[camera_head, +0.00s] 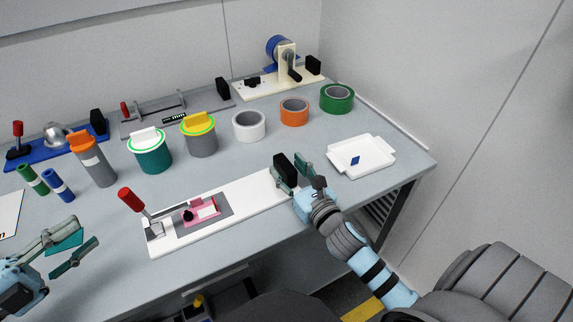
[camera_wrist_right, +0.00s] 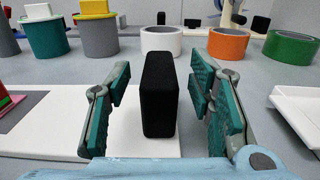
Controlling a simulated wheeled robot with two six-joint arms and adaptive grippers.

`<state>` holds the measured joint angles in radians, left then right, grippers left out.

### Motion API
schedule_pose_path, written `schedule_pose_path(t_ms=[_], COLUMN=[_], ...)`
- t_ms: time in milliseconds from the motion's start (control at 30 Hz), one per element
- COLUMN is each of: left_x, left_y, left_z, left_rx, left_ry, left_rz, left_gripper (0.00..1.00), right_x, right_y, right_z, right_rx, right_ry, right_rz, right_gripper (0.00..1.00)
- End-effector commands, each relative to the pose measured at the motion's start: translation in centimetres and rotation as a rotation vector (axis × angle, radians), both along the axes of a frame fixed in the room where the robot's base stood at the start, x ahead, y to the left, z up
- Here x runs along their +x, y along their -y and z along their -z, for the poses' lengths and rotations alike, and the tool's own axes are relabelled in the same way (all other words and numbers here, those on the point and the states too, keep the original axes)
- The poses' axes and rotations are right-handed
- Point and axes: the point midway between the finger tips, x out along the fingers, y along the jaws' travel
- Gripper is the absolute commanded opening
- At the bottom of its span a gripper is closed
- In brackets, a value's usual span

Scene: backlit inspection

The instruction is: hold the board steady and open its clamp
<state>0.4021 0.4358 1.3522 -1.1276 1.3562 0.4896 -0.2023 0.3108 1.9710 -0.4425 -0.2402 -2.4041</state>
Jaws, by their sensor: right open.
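The white board (camera_head: 255,193) lies on the grey table near its front edge. A clamp with a red handle (camera_head: 130,199) stands at its left end, handle tilted up to the left. A pink piece (camera_head: 202,211) lies on a dark grey pad (camera_head: 222,201) beside the clamp; whether the clamp presses it is hard to tell. A black block (camera_head: 285,170) stands upright at the board's right end. My right gripper (camera_head: 290,173) is open, its fingers either side of the block (camera_wrist_right: 158,95) with gaps in the right wrist view. My left gripper (camera_head: 85,234) is open and empty, left of the board.
Behind the board stand several tubs and tape rolls, including a white roll (camera_head: 249,126) and an orange roll (camera_head: 294,111). A white tray (camera_head: 375,163) with a small blue piece lies to the right. Other fixtures line the back. Bare table separates the left gripper from the clamp.

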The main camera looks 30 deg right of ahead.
Motion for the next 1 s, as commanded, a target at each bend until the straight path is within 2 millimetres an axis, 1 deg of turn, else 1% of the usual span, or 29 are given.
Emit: schedule_pose_path(t_ms=[33,133,400,567,700,1000], left_x=[0.0,0.0,0.0,0.0,0.0,0.0], left_y=[0.0,0.0,0.0,0.0,0.0,0.0], left_z=[0.0,0.0,0.0,0.0,0.0,0.0], left_rx=[0.000,0.000,0.000,0.000,0.000,0.000], left_ry=[0.000,0.000,0.000,0.000,0.000,0.000], left_rz=[0.000,0.000,0.000,0.000,0.000,0.000], left_gripper=[0.33,0.33,0.33,0.33,0.33,0.33], right_x=[0.7,1.6,1.8,1.8,1.8,1.8], right_y=[0.0,0.1,0.1,0.1,0.1,0.1], right_z=[0.0,0.0,0.1,0.1,0.1,0.1], right_rx=[0.001,0.001,0.000,0.000,0.000,0.000], right_ry=[0.001,-0.001,-0.002,-0.002,-0.002,-0.002], right_rz=[0.001,0.000,0.000,0.000,0.000,0.000], right_gripper=[0.48,0.48,0.48,0.23,0.00,0.00])
